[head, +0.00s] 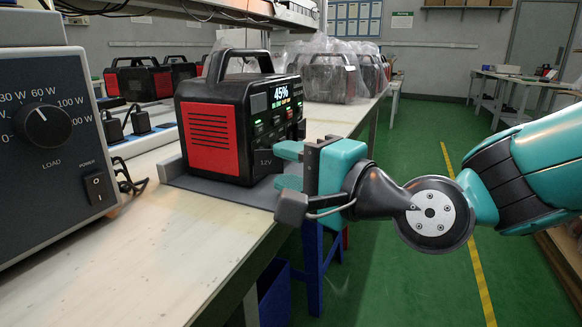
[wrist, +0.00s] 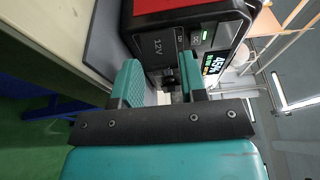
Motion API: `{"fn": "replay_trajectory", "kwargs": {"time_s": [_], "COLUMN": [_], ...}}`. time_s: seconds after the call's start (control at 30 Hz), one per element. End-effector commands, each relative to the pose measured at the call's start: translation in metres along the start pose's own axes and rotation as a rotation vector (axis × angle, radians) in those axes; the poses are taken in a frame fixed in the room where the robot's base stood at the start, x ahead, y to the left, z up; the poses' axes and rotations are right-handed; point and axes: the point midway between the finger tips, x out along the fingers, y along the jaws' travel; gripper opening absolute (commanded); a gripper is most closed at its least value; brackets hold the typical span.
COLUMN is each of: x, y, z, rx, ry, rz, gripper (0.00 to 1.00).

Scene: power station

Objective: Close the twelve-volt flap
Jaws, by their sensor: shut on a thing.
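The power station (head: 214,125) is a black box with a red louvred side, a top handle and a lit screen reading 45%. The twelve-volt flap (head: 266,161), a dark panel marked 12V, stands out at its front corner, low down. The flap also shows in the wrist view (wrist: 157,47), beyond my fingers. My gripper (head: 288,166) is at the flap's edge, with one teal finger higher and one lower. In the wrist view my gripper (wrist: 163,82) is shut on the flap with its fingers spaced apart. The exact contact is partly hidden, and the flap's angle is hard to tell.
The power station stands on a grey mat (head: 235,192) on the workbench (head: 150,255). A grey load tester (head: 40,130) with a dial is at the near left. Other power stations (head: 330,78), some in plastic, stand behind. The green floor (head: 400,280) at right is open.

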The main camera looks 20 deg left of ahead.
Motion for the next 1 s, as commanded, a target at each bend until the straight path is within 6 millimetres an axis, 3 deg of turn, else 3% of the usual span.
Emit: {"fn": "replay_trajectory", "kwargs": {"time_s": [1.0], "x": [0.02], "y": [0.005], "z": [-0.027], "rx": [-0.003], "ry": [-0.619], "rz": [0.0], "gripper": [0.15]}}
